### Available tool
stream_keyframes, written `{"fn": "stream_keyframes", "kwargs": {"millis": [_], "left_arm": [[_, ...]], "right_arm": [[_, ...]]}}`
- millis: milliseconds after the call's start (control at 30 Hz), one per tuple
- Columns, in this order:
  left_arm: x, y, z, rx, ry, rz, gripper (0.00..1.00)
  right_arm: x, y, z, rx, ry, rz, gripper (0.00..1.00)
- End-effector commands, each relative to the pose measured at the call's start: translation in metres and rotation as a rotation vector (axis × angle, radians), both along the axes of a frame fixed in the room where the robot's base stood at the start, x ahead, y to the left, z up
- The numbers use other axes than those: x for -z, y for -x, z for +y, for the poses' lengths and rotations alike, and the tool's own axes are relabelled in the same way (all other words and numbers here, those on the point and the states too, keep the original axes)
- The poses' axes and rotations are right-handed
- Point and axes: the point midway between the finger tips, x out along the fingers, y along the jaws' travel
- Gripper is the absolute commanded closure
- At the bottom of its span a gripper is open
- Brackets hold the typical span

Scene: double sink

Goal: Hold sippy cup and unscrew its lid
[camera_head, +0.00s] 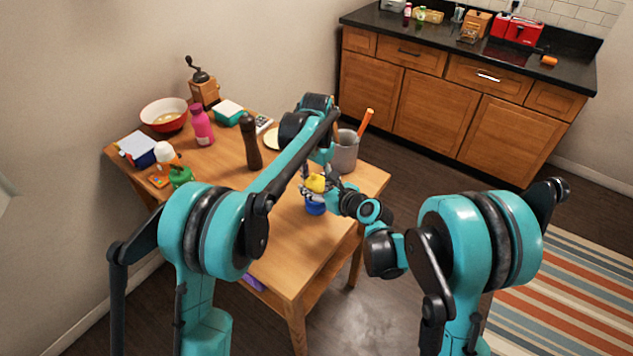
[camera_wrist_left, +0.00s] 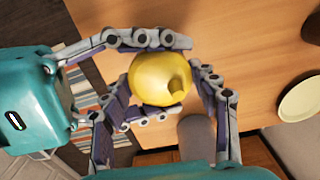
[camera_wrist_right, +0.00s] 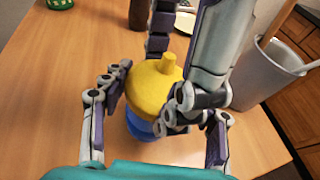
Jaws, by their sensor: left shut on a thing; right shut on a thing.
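The sippy cup has a blue body (camera_head: 315,207) and a yellow lid (camera_head: 315,183) with a stubby spout. It is upright over the front part of the wooden table. My left gripper (camera_wrist_left: 160,82) reaches in from the far side and is shut around the lid. My right gripper (camera_wrist_right: 152,104) comes from the right and is shut on the cup. In the right wrist view the lid (camera_wrist_right: 152,85) sits on top of the blue body (camera_wrist_right: 140,127), much of which the fingers hide. I cannot tell whether the cup's base touches the table.
On the table (camera_head: 285,245) stand a grey utensil holder (camera_head: 345,152) close behind the grippers, a dark pepper mill (camera_head: 250,143), a pink bottle (camera_head: 201,126) and a red bowl (camera_head: 165,114). A pale plate (camera_wrist_left: 299,99) lies nearby. The table's front is clear.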

Motion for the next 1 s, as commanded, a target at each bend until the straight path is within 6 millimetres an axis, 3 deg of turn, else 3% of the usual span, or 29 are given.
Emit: {"fn": "stream_keyframes", "kwargs": {"millis": [433, 467, 500, 533, 833, 1000], "left_arm": [[0.000, 0.000, 0.001, 0.000, -0.001, 0.000, 0.75], [0.000, 0.000, 0.001, 0.000, -0.001, 0.000, 0.33], [0.000, 0.000, 0.001, 0.000, -0.001, 0.000, 0.22], [0.000, 0.000, 0.001, 0.000, -0.001, 0.000, 0.20], [-0.002, 0.000, 0.000, 0.000, 0.000, 0.000, 0.20], [-0.022, 0.000, 0.000, 0.000, 0.000, 0.000, 0.20]], "right_arm": [[0.000, 0.000, -0.001, 0.001, 0.002, 0.000, 1.00], [0.000, 0.000, -0.001, 0.001, 0.002, 0.000, 1.00], [0.000, 0.000, -0.001, 0.001, 0.002, 0.000, 1.00], [0.000, 0.000, -0.001, 0.001, 0.002, 0.000, 1.00], [0.000, 0.000, 0.000, 0.001, 0.002, 0.000, 1.00], [0.000, 0.000, 0.000, 0.001, 0.002, 0.000, 1.00]]}}
